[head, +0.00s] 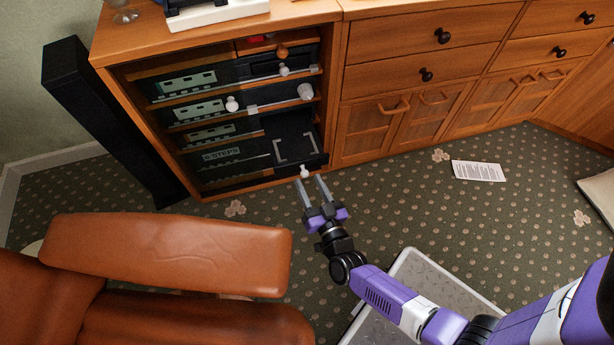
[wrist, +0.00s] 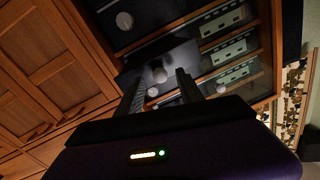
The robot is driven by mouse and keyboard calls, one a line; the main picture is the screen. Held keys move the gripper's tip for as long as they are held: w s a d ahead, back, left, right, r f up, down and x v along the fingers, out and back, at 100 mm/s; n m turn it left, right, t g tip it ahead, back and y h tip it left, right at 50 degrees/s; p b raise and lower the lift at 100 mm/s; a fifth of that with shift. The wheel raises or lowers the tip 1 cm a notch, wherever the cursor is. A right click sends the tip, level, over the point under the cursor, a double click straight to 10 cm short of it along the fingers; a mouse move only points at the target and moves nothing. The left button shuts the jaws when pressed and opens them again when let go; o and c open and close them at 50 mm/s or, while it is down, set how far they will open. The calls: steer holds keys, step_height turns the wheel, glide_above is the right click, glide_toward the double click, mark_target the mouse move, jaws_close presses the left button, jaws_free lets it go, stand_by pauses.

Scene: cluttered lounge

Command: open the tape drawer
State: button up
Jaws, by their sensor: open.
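A wooden cabinet (head: 215,43) holds a stack of dark shelf units with knobs. The lowest dark unit (head: 240,183) has a small white knob (head: 305,172) at its lower front edge. I cannot tell from any label which unit is the tape drawer. My gripper (head: 311,182) is open and empty, with its two fingers pointing at the lowest knob, their tips just short of or beside it. In the wrist view, a pale round knob (wrist: 160,75) shows between the fingers (wrist: 160,88); whether they touch it is unclear.
A brown leather armchair (head: 165,250) stands at lower left, a tall black speaker (head: 105,115) beside the cabinet. A paper sheet (head: 478,171) lies on open carpet.

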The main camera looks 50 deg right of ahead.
steer(key=v, duration=0.5)
steer(key=shift+p, duration=0.4)
